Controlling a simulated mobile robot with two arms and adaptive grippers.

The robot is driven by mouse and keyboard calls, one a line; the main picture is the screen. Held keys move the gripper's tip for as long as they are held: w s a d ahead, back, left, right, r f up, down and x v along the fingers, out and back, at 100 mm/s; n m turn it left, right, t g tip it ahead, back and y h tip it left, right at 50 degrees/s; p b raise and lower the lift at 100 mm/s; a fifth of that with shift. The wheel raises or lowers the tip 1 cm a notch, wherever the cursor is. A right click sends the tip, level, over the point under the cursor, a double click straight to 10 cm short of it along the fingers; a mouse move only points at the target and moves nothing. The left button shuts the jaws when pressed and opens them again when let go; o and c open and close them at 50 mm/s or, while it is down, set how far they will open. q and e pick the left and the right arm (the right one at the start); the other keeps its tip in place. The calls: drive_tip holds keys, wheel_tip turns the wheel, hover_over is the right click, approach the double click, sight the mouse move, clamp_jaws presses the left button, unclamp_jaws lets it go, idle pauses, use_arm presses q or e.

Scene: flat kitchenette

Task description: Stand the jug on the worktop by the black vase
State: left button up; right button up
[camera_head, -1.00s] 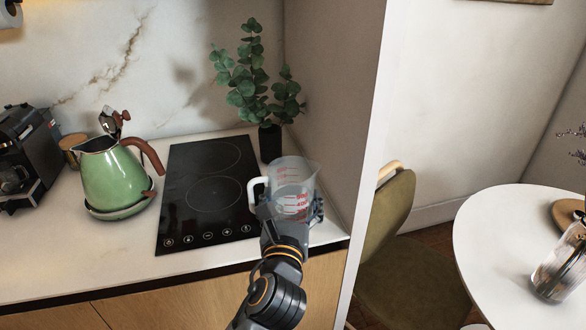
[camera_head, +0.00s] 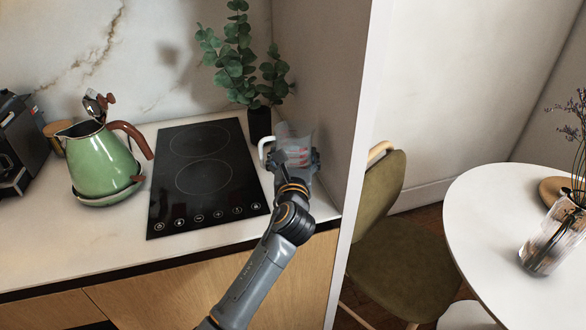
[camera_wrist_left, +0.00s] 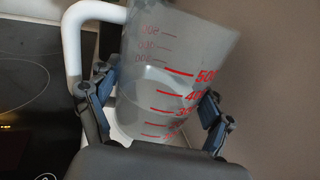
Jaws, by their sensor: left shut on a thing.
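The clear measuring jug (camera_head: 297,148) with red markings and a white handle is at the back right of the worktop, just right of and in front of the black vase (camera_head: 259,124) holding eucalyptus. My left gripper (camera_head: 294,163) is shut around the jug's sides and hides its lower part. In the left wrist view the jug (camera_wrist_left: 180,60) stands between the two fingers (camera_wrist_left: 158,100), handle to the left. I cannot tell whether its base touches the worktop (camera_head: 100,235). My right gripper is not in view.
A black hob (camera_head: 203,185) lies left of the jug. A green kettle (camera_head: 103,163) stands left of the hob. A side wall (camera_head: 330,90) closes in on the right. Beyond it are a green chair (camera_head: 385,210) and a white round table (camera_head: 480,215).

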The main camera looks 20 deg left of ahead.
use_arm(q)
drive_tip(key=shift+w+a+f, duration=0.15)
drive_tip(key=shift+w+f, duration=0.35)
drive_tip(key=shift+w+f+b, duration=0.2)
drive_tip(key=shift+f+b, duration=0.2)
drive_tip(key=shift+f, duration=1.4)
drive_tip(key=shift+f, duration=0.1)
drive_tip(key=o, duration=1.4)
drive_tip(key=shift+f, duration=0.1)
drive_tip(key=shift+s, duration=0.2)
drive_tip(key=v, duration=1.1)
drive_tip(key=shift+s, duration=0.35)
